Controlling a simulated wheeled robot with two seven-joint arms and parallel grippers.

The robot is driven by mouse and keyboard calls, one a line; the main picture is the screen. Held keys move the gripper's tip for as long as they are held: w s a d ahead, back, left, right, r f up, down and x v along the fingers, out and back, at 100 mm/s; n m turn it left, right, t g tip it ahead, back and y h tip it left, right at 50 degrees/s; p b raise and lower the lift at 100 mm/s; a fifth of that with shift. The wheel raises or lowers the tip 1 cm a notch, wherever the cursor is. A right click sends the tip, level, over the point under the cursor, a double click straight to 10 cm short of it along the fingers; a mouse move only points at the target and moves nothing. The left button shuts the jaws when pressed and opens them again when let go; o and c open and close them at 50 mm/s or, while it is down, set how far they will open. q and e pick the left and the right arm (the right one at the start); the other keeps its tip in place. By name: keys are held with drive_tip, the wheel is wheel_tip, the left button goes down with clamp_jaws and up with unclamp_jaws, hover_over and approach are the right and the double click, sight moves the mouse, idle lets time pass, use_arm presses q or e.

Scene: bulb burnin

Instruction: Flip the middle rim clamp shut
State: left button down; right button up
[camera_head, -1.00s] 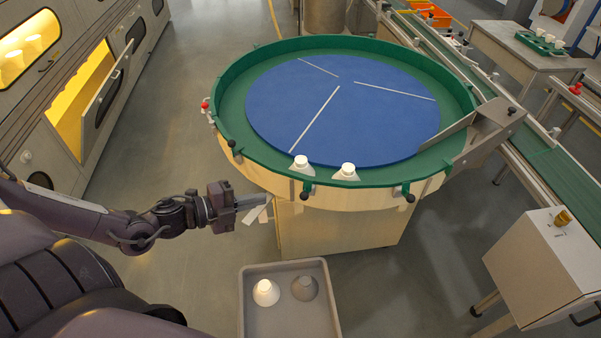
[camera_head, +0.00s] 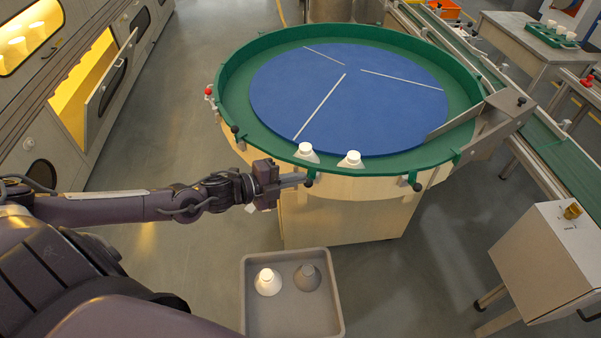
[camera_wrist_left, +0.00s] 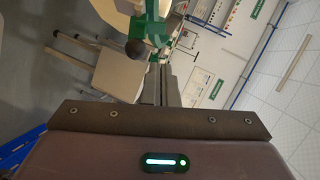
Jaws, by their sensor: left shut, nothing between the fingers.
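The round turntable has a green rim (camera_head: 226,105) with several green clamps ending in dark knobs. The middle rim clamp (camera_head: 312,177) is at the near side of the rim, its dark knob hanging outside and below the rim edge. In the left wrist view the clamp's green body (camera_wrist_left: 155,28) and round dark knob (camera_wrist_left: 136,48) are just beyond my fingers. My left gripper (camera_head: 302,179) is shut and empty, its fingertips right beside the clamp; whether they touch it I cannot tell. Another clamp (camera_head: 416,184) is to the right, one (camera_head: 234,129) to the left. My right gripper is not in view.
Two white bulbs (camera_head: 305,150) (camera_head: 350,159) stand at the near rim, close to the clamp. A grey tray (camera_head: 251,322) below holds a white and a grey bulb. A metal chute (camera_head: 497,117) crosses the rim at right. The floor left of the turntable is clear.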

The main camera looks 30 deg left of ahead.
sight(308, 162)
use_arm(q)
drive_tip(key=shift+w+a+f, duration=0.1)
drive_tip(key=shift+w+f, duration=0.15)
drive_tip(key=shift+w, duration=0.4)
drive_tip(key=shift+w+a+f, duration=0.15)
drive_tip(key=shift+w+f, duration=0.05)
drive_tip(key=shift+w, duration=0.45)
drive_tip(key=shift+w+a+f, duration=0.1)
drive_tip(key=shift+w+f, duration=0.15)
drive_tip(key=shift+w, duration=0.4)
drive_tip(key=shift+w+r+p, duration=0.1)
drive_tip(key=shift+r+p, duration=0.05)
drive_tip(key=shift+p, duration=0.25)
drive_tip(key=shift+w+a+r+n+g+p, duration=0.1)
drive_tip(key=shift+w+r+n+g+p, duration=0.05)
drive_tip(key=shift+n+g+p, duration=0.2)
drive_tip(key=shift+w+a+f+n+g+b, duration=0.15)
drive_tip(key=shift+w+n+g+b, duration=0.35)
drive_tip(key=shift+w+g, duration=0.5)
drive_tip(key=shift+w+a+n+g+b, duration=0.3)
drive_tip(key=shift+w+n+g, duration=0.35)
drive_tip(key=shift+w+g, duration=0.3)
drive_tip(key=shift+w+a+f+n+g+b, duration=0.1)
drive_tip(key=shift+w+a+n+g+b, duration=0.1)
drive_tip(key=shift+w+n+g+b, duration=0.55)
drive_tip(key=shift+w, duration=0.35)
